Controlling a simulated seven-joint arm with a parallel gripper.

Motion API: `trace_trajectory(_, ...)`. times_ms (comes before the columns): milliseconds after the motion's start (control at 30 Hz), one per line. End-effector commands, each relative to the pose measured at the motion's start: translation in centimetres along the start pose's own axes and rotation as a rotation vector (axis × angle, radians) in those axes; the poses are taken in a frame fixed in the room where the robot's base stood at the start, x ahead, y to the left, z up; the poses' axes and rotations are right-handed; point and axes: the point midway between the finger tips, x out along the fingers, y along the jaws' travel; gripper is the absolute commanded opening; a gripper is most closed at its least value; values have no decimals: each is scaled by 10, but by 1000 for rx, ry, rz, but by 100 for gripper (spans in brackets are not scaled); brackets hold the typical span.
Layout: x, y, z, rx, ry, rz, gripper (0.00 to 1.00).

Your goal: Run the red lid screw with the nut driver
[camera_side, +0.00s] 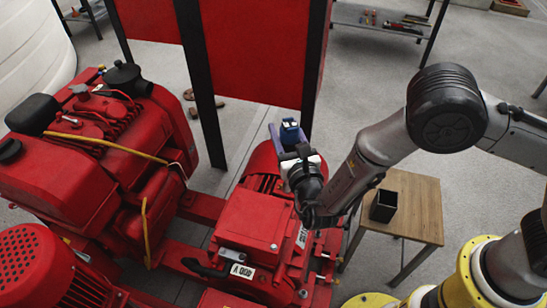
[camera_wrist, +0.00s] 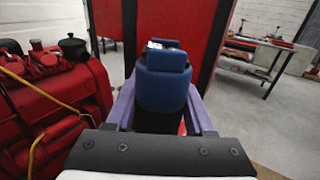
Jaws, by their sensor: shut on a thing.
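My gripper (camera_side: 287,138) is at the back of the red motor in the side view, pointing away from the lid. Its purple fingers are shut on a blue and black tool, the nut driver (camera_side: 290,128). In the wrist view the nut driver (camera_wrist: 163,80) stands between the fingers of my gripper (camera_wrist: 163,108); its lower end is hidden. The red lid (camera_side: 250,218) is the flat top of the box on the motor, in front of and below my gripper. The lid screw is too small to make out for certain.
A red engine (camera_side: 95,145) with a yellow hose stands at the left. A red panel (camera_side: 255,45) on black posts rises behind the motor. A wooden table (camera_side: 412,205) with a black open box (camera_side: 384,206) stands at the right. A shelf (camera_wrist: 262,60) is farther back.

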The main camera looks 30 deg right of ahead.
Motion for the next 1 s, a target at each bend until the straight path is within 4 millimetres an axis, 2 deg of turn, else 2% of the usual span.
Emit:
trace_trajectory(133, 11, -10, 6, 4, -6, -31, 0)
trace_trajectory(567, 11, -11, 3, 3, -5, -31, 0)
trace_trajectory(1000, 11, -11, -36, 2, -4, -31, 0)
